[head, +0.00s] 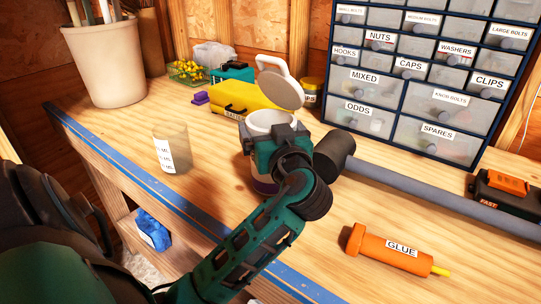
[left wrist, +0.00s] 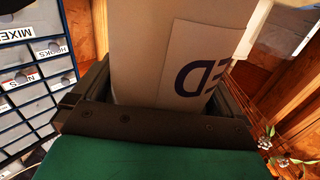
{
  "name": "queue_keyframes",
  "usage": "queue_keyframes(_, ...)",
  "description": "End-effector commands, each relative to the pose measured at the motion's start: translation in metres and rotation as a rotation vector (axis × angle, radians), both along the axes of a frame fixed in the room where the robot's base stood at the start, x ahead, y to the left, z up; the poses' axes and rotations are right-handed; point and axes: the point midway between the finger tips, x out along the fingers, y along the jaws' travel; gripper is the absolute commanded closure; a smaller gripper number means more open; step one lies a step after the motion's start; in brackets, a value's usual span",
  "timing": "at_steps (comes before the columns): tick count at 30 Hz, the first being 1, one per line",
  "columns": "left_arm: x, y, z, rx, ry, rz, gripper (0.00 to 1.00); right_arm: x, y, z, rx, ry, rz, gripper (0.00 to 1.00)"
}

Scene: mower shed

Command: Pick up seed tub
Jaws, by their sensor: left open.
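The seed tub (head: 271,119) is a white tub on the workbench, with its round lid (head: 279,88) tipped up at the back. My left gripper (head: 273,140) is at the tub's near side and covers much of its front. In the left wrist view the pale tub wall (left wrist: 140,50) stands between the open fingers (left wrist: 155,95), with part of a label reading "ED" upside down. I cannot tell whether either finger touches it. My right gripper is not in view.
A black-headed tool (head: 333,155) with a long grey handle lies close right of the tub. A yellow case (head: 240,98) stands behind, a clear measuring cup (head: 172,149) to the left. An orange glue tube (head: 390,250) lies in front right. A drawer cabinet (head: 430,75) stands behind.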

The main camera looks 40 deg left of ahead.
Motion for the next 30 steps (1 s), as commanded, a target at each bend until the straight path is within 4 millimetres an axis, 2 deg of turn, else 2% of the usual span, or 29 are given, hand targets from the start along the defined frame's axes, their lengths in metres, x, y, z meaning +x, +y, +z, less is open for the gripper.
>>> queue_keyframes(4, 0.0000, 0.0000, 0.0000, 0.000, 0.000, 0.000, 0.02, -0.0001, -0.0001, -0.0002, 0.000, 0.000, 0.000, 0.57)
queue_keyframes(26, 0.0000, 0.0004, -0.0001, 0.000, 0.000, 0.001, 0.72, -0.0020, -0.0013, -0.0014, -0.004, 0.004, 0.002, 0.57)
queue_keyframes(30, -0.0001, 0.0004, 0.0010, 0.001, -0.002, 0.001, 0.74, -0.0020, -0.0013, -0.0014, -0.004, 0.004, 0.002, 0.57)
